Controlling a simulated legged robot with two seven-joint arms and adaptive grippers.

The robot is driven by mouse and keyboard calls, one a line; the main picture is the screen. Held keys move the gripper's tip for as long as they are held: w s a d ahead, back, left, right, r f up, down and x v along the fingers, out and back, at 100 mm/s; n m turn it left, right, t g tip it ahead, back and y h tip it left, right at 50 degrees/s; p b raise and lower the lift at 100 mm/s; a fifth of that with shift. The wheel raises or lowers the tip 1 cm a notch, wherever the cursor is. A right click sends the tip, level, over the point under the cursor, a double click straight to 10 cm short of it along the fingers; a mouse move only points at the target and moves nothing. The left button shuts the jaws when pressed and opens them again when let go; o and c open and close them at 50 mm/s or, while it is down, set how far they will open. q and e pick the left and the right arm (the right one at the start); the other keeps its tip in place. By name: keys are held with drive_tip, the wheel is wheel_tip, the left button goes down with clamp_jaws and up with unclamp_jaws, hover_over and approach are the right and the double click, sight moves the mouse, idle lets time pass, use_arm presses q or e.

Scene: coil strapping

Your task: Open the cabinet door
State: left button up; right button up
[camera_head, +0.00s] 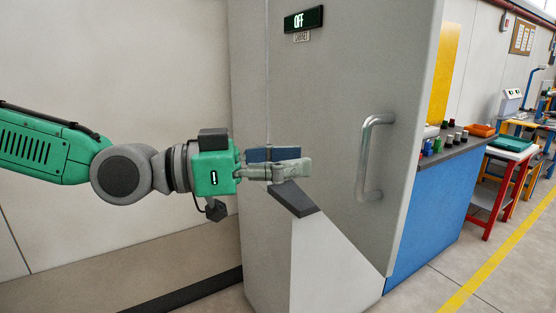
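The cabinet door (335,85) is a tall grey panel and looks shut. Its vertical metal handle (366,160) is on the right part of the panel. My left gripper (300,163) reaches in from the left with its fingers pointing right, in front of the panel. It is left of the handle and apart from it. The fingers look parted, with the dark inner face of one showing behind the other, and nothing is between them. My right gripper is not in view.
A pale plinth with a dark sloped top (294,199) stands just below my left gripper. A blue workbench (432,210) with small items adjoins the cabinet's right. The floor at lower right is clear.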

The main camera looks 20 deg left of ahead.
use_arm(q)
drive_tip(key=shift+v, duration=0.85)
drive_tip(key=shift+d, duration=0.2)
drive_tip(key=shift+a, duration=0.15)
